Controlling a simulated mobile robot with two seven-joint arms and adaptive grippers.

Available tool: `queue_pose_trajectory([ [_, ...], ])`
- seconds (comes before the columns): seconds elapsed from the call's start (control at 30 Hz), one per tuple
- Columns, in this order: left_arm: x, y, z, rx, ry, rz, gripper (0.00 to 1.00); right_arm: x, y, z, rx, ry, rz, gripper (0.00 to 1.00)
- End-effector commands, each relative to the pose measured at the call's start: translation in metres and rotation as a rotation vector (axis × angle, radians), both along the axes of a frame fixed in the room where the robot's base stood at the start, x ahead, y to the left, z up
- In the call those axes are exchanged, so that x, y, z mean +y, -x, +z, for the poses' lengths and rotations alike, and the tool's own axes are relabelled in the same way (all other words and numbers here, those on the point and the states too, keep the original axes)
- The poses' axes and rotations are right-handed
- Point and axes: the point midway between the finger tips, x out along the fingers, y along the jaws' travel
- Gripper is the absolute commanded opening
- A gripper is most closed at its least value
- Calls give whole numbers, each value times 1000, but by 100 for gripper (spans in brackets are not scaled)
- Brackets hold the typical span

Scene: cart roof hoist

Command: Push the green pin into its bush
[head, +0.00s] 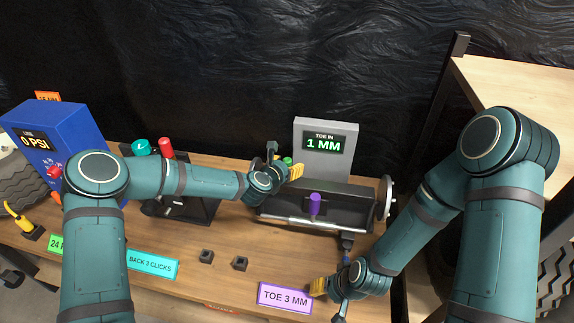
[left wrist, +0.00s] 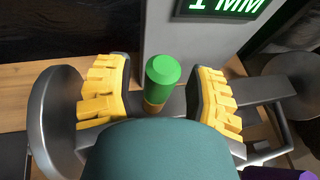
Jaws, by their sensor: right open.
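The green pin (head: 287,160) stands at the back of the black toe fixture (head: 345,197), in front of the grey display box. In the left wrist view the green pin (left wrist: 162,70) shows a green head above a brass-coloured lower part. My left gripper (head: 281,168) is at the pin. Its yellow-padded fingers, seen in the left wrist view (left wrist: 160,100), stand open on either side of the pin, with a visible gap on both sides. The bush is hidden, so I cannot tell how deep the pin sits. My right gripper (head: 333,288) is open near the bench front.
The grey display box (head: 325,167) reads "TOE IN 1 MM". A purple knob (head: 315,204) and a handwheel (head: 384,198) are on the fixture. A "TOE 3 MM" card (head: 285,297) and two small black blocks (head: 206,256) lie in front. The blue PSI box (head: 58,145) stands left.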

Motion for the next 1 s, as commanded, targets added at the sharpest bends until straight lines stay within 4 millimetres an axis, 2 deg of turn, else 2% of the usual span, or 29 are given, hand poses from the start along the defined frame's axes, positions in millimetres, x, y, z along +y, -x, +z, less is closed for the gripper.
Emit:
queue_pose_trajectory([
  [0.27,3,6,3,0,0,0,55,0,0,0,0,0,0,47],
  [0.37,9,16,7,1,0,0,55,0,0,0,0,0,0,47],
  [0.73,38,76,35,1,0,0,55,0,0,0,0,0,0,47],
  [1.0,49,98,45,0,0,0,55,0,0,0,0,0,0,47],
])
